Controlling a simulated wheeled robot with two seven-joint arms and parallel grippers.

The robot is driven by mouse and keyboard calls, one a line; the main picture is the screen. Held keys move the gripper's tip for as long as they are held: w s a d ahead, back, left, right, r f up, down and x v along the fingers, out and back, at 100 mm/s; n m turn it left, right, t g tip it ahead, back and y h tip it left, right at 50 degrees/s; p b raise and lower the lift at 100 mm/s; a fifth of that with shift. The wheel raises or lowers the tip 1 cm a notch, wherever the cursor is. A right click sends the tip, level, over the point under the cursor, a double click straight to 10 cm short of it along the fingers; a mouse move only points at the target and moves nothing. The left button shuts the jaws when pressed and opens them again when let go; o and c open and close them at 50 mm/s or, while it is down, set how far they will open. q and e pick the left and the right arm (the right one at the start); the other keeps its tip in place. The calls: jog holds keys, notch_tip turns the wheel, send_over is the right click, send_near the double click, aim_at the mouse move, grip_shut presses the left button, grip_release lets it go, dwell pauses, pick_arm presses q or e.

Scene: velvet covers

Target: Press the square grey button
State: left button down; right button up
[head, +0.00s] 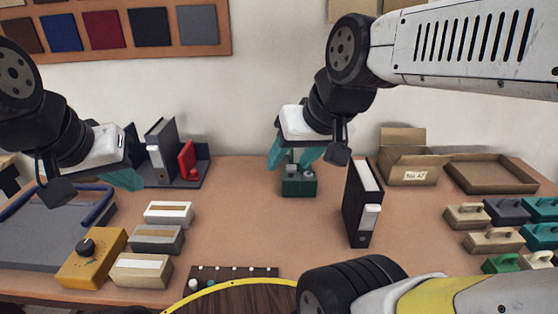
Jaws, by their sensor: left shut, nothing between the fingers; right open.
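A small dark green box (299,187) stands on the table near the middle. Small pale grey parts (308,171) show on its top, but they are too small and too covered by my fingers to tell if one is a square button. My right gripper (293,157) is open, its teal fingers spread just above and behind the green box's top. I cannot tell whether they touch it. My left gripper (124,180) is shut and empty, over the left part of the table in front of a dark book stand.
A black binder (363,205) stands upright right of the green box. A yellow box with a black knob (92,258) and several pale-topped blocks (168,213) lie at left. Cardboard box (411,166), tray (490,175) and handled blocks (490,240) are at right.

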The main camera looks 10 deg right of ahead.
jog(key=shift+w, duration=0.1)
jog(key=c, duration=0.5)
jog(key=shift+w+d+r, duration=0.1)
jog(key=shift+w+r, duration=0.05)
jog(key=shift+w, duration=0.2)
jog(key=c, duration=0.4)
jog(key=shift+m+g, duration=0.7)
jog(key=shift+m, duration=0.2)
jog(key=w+d, duration=0.1)
jog(key=w, duration=0.3)
jog(key=w+d, duration=0.1)
jog(key=w, duration=0.3)
jog(key=w+d, duration=0.1)
jog(key=w, duration=0.3)
jog(key=shift+w+d, duration=0.25)
jog(key=shift+w, duration=0.1)
grip_shut()
jog(key=w+d+f+m+h, duration=0.1)
jog(key=w+d+f, duration=0.2)
jog(key=w, duration=0.5)
jog(key=w+d+f+g+h, duration=0.1)
jog(key=w+d+f+h, duration=0.1)
jog(key=w+f, duration=0.3)
jog(key=w+d, duration=0.1)
jog(key=w, duration=0.2)
jog(key=shift+w+f+m+g, duration=0.3)
jog(key=shift+f+m, duration=0.1)
jog(key=shift+a, duration=0.1)
